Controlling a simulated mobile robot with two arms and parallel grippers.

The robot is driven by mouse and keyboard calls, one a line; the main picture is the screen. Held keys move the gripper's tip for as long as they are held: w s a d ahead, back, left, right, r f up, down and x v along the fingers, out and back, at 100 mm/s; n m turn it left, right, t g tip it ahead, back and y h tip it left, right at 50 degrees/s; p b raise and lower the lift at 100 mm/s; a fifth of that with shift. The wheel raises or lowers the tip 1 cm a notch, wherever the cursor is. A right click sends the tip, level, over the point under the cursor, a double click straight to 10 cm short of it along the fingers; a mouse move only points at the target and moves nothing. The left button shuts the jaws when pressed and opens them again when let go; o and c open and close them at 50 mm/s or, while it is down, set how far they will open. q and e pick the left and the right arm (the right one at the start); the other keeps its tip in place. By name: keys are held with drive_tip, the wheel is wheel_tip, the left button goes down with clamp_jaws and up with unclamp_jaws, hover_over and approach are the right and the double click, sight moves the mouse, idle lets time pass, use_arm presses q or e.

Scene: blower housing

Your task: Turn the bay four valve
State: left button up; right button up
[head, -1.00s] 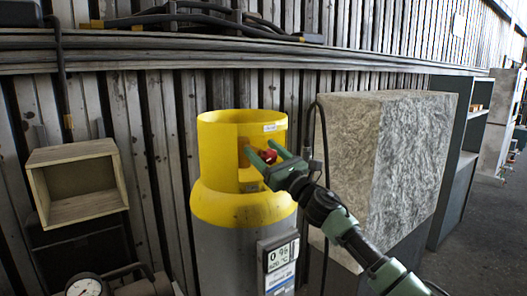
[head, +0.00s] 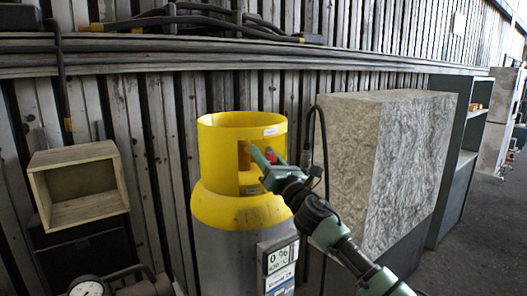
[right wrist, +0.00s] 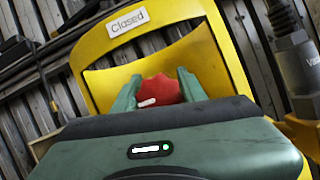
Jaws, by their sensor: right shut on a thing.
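The red valve handle (right wrist: 158,91) sits inside the yellow collar (head: 212,140) of a grey cylinder (head: 228,262). It also shows as a small red patch in the head view (head: 276,158), mostly hidden by my fingers. My right gripper (head: 263,155) reaches into the collar's opening from the right. In the right wrist view, its green fingers (right wrist: 158,88) stand on either side of the handle, shut on it. A white label on the collar reads "Closed" (right wrist: 128,22). A display on the cylinder (head: 278,260) reads 0 %. My left gripper is not in view.
A large stone-like block (head: 400,170) stands right of the cylinder, behind my right arm. An open wooden box (head: 80,180) and a pressure gauge (head: 87,287) are at the left. A ribbed metal wall (head: 160,130) closes off the back.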

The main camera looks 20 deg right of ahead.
drive_tip(key=m+h+p, duration=0.2)
drive_tip(key=m, duration=0.2)
drive_tip(key=m+h+p, duration=0.2)
drive_tip(key=m, duration=0.2)
drive_tip(key=shift+d+r+g, duration=0.15)
drive_tip(key=shift+d+g, duration=0.05)
drive_tip(key=shift+g, duration=0.1)
drive_tip(key=m+p, duration=0.2)
drive_tip(key=m+g+h+p, duration=0.1)
drive_tip(key=m+p, duration=0.1)
drive_tip(key=m+g+h+p, duration=0.1)
drive_tip(key=m+p, duration=0.1)
drive_tip(key=m, duration=0.1)
drive_tip(key=shift+w+d+f, duration=0.1)
drive_tip(key=shift+d+f, duration=0.05)
drive_tip(key=shift+f, duration=0.1)
drive_tip(key=m+g+p, duration=0.1)
drive_tip(key=m+p, duration=0.1)
drive_tip(key=shift+f+m, duration=0.15)
drive_tip(key=shift+m, duration=0.15)
drive_tip(key=shift+f+m+g+p, duration=0.3)
drive_tip(key=shift+m+g+p, duration=0.25)
drive_tip(key=shift+m, duration=0.75)
drive_tip(key=shift+f, duration=0.1)
drive_tip(key=o, duration=1.4)
drive_tip(key=shift+d, duration=0.1)
drive_tip(key=shift+c, duration=0.2)
